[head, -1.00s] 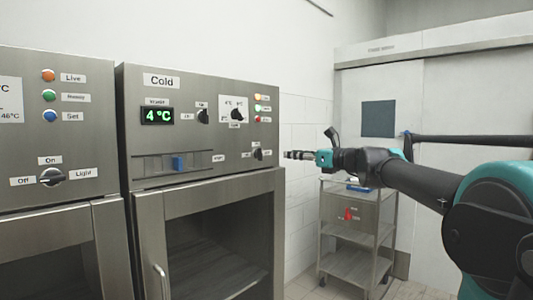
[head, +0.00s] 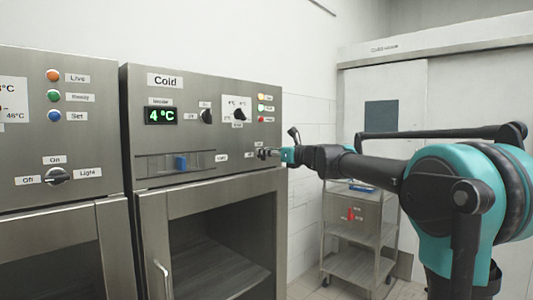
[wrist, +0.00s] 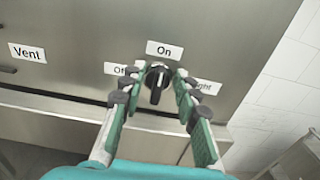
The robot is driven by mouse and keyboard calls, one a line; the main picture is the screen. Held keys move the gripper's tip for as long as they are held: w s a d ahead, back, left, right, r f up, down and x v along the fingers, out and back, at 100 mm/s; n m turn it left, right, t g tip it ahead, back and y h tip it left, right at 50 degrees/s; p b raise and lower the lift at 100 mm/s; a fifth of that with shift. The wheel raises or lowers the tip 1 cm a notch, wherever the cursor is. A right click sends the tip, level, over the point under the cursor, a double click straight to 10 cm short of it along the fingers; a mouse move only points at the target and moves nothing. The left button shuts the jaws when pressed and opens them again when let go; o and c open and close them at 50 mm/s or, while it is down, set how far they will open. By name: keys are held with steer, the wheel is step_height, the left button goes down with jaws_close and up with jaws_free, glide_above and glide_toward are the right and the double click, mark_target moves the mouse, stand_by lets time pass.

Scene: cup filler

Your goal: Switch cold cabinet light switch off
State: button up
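The cold cabinet (head: 205,90) shows the label "Cold" and a green 4 °C display. Its light switch is a dark rotary knob (wrist: 157,80) in the wrist view, with "On" above, "Off" at left and a partly hidden "Light" label at right. The knob's bar stands about vertical. My gripper (wrist: 160,72) is open, with one green finger on each side of the knob and its tips close to the panel. I cannot tell whether either finger touches the knob. In the head view my gripper (head: 270,153) is at the panel's lower right and hides the knob there.
A similar cabinet (head: 100,140) with its own light knob (head: 57,176) stands at left. Other dials (head: 206,116) sit above on the cold panel. A metal cart (head: 352,232) stands at right by the white wall. A "Vent" label (wrist: 27,53) is left of the knob.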

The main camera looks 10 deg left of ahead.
jaws_close()
steer(key=shift+n, duration=0.3)
steer(key=n, duration=0.5)
steer(key=f+n, duration=0.1)
steer(key=n, duration=0.5)
steer(key=s+n, duration=0.1)
steer(key=n, duration=0.5)
steer(key=shift+a+f, duration=0.15)
steer(key=shift+a, duration=0.2)
steer(key=shift+n, duration=0.3)
stand_by(0.4)
jaws_free()
